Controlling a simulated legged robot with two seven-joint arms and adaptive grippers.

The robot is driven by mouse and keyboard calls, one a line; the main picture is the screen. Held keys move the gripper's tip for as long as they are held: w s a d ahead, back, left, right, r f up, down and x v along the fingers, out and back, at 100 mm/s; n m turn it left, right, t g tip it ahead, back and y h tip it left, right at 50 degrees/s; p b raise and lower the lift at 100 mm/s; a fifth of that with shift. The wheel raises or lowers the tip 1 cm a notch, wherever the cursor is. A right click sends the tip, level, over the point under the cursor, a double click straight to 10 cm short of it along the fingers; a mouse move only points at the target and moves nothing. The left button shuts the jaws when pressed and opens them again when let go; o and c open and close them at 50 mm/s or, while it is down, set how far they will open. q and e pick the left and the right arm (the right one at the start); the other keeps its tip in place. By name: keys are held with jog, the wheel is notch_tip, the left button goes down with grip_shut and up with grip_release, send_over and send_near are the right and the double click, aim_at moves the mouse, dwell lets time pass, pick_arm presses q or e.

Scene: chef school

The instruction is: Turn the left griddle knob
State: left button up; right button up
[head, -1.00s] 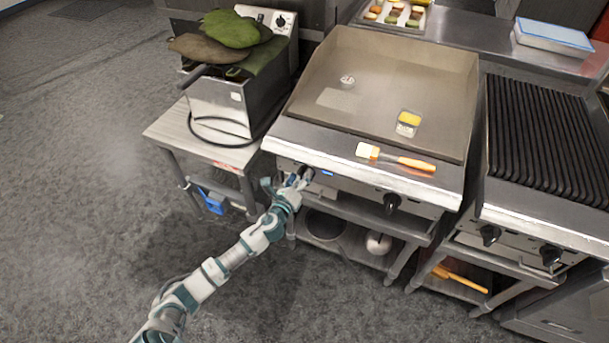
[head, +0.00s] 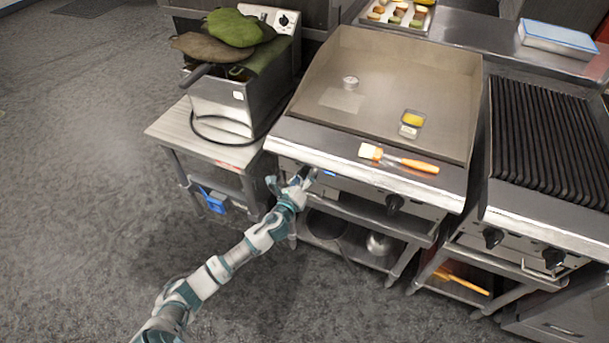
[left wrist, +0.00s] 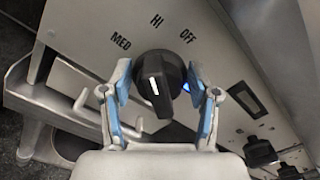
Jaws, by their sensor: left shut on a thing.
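The left griddle knob (left wrist: 160,82) is black with a white line, and sits between my fingers in the left wrist view. MED, HI and OFF are printed on the panel around it. The white line stands nearly upright in that picture, tilted slightly. My left gripper (left wrist: 161,88) is shut on the knob, with one blue-padded finger on each side. In the head view my left gripper (head: 302,180) is at the left end of the front panel of the griddle (head: 390,75) and mostly hides the knob. My right gripper is not in view.
The right griddle knob (head: 395,203) is on the same panel. A brush (head: 400,160) lies on the front ledge. A fryer (head: 225,105) stands on a low table at the left, and a ribbed grill (head: 550,140) stands at the right. The floor at left is open.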

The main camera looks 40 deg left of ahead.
pick_arm(q)
jog(key=shift+r, duration=0.2)
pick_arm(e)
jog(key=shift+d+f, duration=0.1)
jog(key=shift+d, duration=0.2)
pick_arm(q)
jog(key=shift+a, duration=0.25)
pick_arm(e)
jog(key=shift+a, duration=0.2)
